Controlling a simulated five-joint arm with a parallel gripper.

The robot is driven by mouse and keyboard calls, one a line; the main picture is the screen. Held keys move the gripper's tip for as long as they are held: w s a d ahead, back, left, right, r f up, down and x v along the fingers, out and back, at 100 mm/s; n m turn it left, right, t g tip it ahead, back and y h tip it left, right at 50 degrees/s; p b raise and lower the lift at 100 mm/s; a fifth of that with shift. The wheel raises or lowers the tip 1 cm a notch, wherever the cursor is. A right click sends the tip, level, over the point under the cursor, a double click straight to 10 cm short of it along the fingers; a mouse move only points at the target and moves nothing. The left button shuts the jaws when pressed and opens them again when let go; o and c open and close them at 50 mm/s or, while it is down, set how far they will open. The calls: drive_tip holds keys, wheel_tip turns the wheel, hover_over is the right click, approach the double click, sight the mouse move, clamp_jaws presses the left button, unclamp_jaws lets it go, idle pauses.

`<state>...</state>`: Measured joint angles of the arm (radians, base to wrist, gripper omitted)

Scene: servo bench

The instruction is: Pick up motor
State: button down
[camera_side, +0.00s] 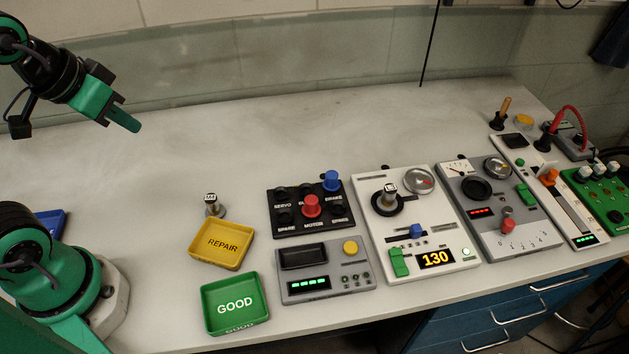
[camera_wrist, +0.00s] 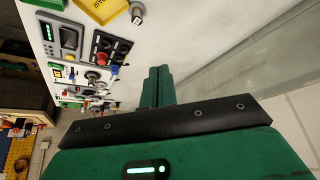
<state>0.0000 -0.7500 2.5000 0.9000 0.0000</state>
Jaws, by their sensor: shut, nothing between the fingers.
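A red cylindrical piece (camera_side: 311,206) stands upright in the black board (camera_side: 276,232), in the socket above the label MOTOR. It also shows in the wrist view (camera_wrist: 102,58). A blue piece (camera_side: 332,180) stands in the BRAKE socket; other sockets look empty. I cannot tell which is the motor. My gripper (camera_side: 134,126) is shut and empty, high at the upper left, well away from these pieces.
The yellow REPAIR tray (camera_side: 199,252) and green GOOD tray (camera_side: 206,316) look empty. The white tester (camera_side: 454,196) reads 130. Grey units (camera_side: 364,286) and several other devices crowd the right. The bench's (camera_side: 240,145) back and left middle are clear.

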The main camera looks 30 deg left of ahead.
drive_tip(key=c, duration=1.1)
unclamp_jaws()
drive_tip(key=shift+w, duration=0.1)
